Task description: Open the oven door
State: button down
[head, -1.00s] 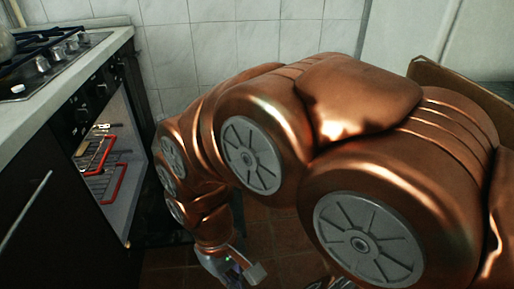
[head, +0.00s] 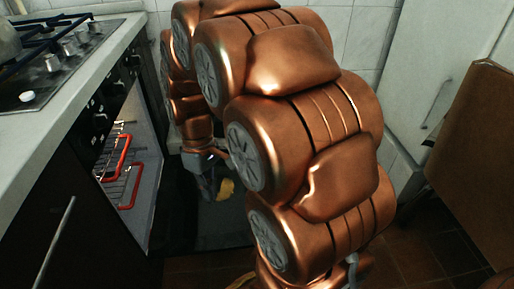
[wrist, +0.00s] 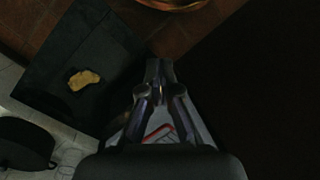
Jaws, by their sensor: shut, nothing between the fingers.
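The oven (head: 98,118) is at the left in the head view, under the counter. Its front is uncovered, and red-edged wire racks (head: 122,172) show inside. A dark flat panel (head: 222,228) lies low beside the opening, with a yellow item on it. It looks like the lowered oven door, but I cannot tell for sure. The panel also shows in the wrist view (wrist: 100,45). My gripper (wrist: 159,68) is shut and empty. In the head view my gripper (head: 208,188) is low, right of the oven opening, by the panel. Contact cannot be told.
The yellow item (wrist: 84,80) lies on the dark panel. A hob (head: 60,60) with knobs and a pot (head: 8,42) is on the counter (head: 62,118) above. A white cabinet (head: 440,70) and a brown board (head: 480,150) stand at the right. Tiled floor (head: 190,272) shows in front.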

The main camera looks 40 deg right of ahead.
jog(key=w+d+n, duration=0.2)
jog(key=w+d, duration=0.7)
jog(key=w, duration=0.1)
jog(key=w+d+f+n+t+p, duration=0.1)
jog(key=w+d+f+n, duration=0.15)
jog(key=d, duration=0.65)
jog(key=w+d+f+n+t+p, duration=0.1)
jog(key=w+d+f, duration=0.3)
jog(key=d, duration=0.5)
jog(key=w+d+f+n+t+p, duration=0.1)
jog(key=w+d+f+n, duration=0.15)
jog(key=d, duration=0.75)
notch_tip(320, 180, down, 14)
jog(key=w+b, duration=0.1)
jog(key=b, duration=0.3)
jog(key=shift+a, duration=0.35)
jog(key=shift+t+y, duration=0.3)
